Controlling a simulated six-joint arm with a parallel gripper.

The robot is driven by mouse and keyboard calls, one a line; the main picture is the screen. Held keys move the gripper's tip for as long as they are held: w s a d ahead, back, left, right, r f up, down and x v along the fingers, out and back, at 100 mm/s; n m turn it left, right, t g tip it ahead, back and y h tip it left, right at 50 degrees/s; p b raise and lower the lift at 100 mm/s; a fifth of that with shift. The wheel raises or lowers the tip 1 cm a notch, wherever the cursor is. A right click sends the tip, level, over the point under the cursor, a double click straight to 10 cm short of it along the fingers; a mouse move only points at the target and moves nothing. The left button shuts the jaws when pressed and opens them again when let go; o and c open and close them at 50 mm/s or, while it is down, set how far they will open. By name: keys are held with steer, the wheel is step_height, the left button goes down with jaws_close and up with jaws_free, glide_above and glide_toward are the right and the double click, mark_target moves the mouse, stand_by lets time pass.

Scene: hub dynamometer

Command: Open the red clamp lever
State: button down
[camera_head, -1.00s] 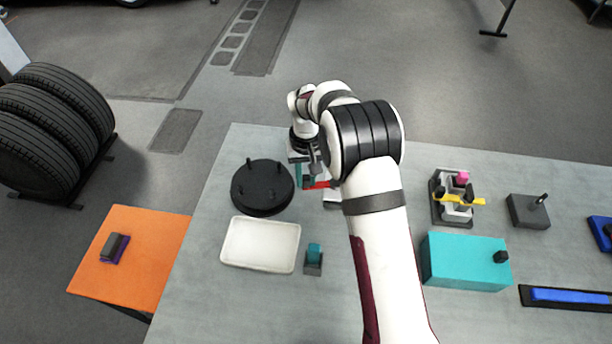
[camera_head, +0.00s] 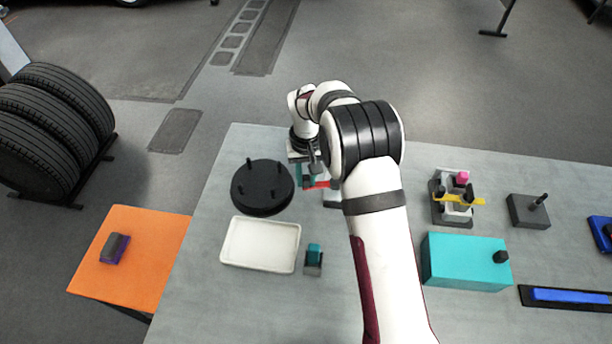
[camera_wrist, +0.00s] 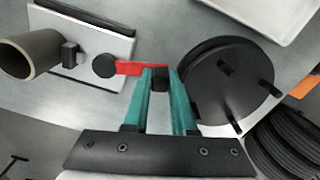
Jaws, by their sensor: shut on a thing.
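The red clamp lever (camera_wrist: 138,68) shows in the wrist view as a short flat bar. It runs from a round black pivot (camera_wrist: 105,66) to between my fingertips. My gripper (camera_wrist: 160,74) has teal fingers, shut on the lever's free end, where a small black block shows between them. In the head view my gripper (camera_head: 306,174) is partly hidden by my arm, and only a bit of the red lever (camera_head: 320,183) shows. The pivot stands on a light plate (camera_wrist: 88,42) with a dark tube (camera_wrist: 28,57) at its far end.
A black disc with pegs (camera_head: 262,187) stands close beside my fingers. A white tray (camera_head: 260,244) and a small teal-topped block (camera_head: 314,256) are nearer the front. A teal box (camera_head: 465,262) and a grey fixture with a yellow bar (camera_head: 458,200) are to the right.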

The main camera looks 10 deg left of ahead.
steer(key=shift+s, duration=0.1)
steer(key=s+n, duration=0.1)
steer(key=n, duration=0.1)
steer(key=s+d+n, duration=0.1)
steer(key=shift+n, duration=0.4)
steer(key=s+d+n, duration=0.1)
steer(key=n, duration=0.2)
steer(key=shift+s+d+n, duration=0.3)
steer(key=shift+s+d, duration=0.05)
steer(key=d+n, duration=0.1)
steer(key=n, duration=0.1)
steer(key=s+d+n, duration=0.1)
steer(key=n, duration=0.1)
steer(key=shift+s+d, duration=0.15)
steer(key=shift+d, duration=0.1)
steer(key=shift+s+d+n, duration=0.1)
steer(key=shift+d+n, duration=0.95)
steer(key=shift+n, duration=0.65)
steer(key=c, duration=0.7)
jaws_free()
